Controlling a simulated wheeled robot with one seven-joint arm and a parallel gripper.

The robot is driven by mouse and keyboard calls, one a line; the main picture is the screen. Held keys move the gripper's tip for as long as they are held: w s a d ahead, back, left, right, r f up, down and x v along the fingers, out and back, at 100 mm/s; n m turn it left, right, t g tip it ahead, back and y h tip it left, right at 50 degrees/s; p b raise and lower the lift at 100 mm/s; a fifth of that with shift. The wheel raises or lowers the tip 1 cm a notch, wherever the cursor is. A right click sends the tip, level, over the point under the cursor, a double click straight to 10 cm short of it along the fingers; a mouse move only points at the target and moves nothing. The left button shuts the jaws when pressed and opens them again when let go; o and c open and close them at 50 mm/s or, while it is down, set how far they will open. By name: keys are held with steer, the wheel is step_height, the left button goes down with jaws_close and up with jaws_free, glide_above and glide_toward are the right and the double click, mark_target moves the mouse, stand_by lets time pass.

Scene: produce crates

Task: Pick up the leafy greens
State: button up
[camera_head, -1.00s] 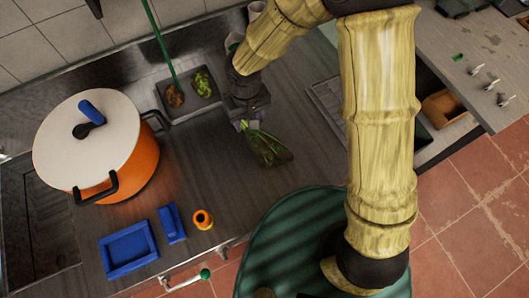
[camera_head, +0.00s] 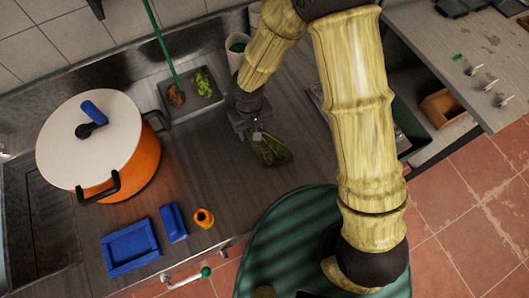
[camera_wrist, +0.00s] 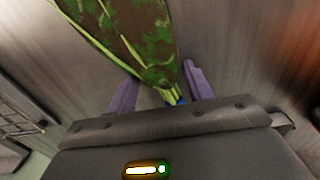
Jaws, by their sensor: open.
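The leafy greens (camera_head: 270,150) are a dark green bunch with pale stems on the grey counter, right of the middle. In the wrist view the bunch (camera_wrist: 140,40) fills the upper centre, its stems narrowing toward my gripper. My gripper (camera_head: 254,132) is at the stem end of the bunch. In the wrist view its two purple fingers (camera_wrist: 163,88) are apart, with the stem end between them. A small blue piece shows at the stems. I cannot tell whether either finger touches the stems.
A dark tray (camera_head: 172,116) behind my gripper holds a brown lump and a smaller green item (camera_head: 202,84). An orange pot (camera_head: 140,155) stands at the left. A blue tray (camera_head: 130,248), a blue block (camera_head: 173,222) and an orange bottle (camera_head: 204,218) sit near the front edge. A grey-green cup (camera_head: 236,50) is behind.

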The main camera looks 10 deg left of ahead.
steer(key=shift+c, duration=0.4)
jaws_close()
step_height(320, 180, up, 10)
stand_by(0.5)
steer(key=shift+w, duration=0.1)
stand_by(0.5)
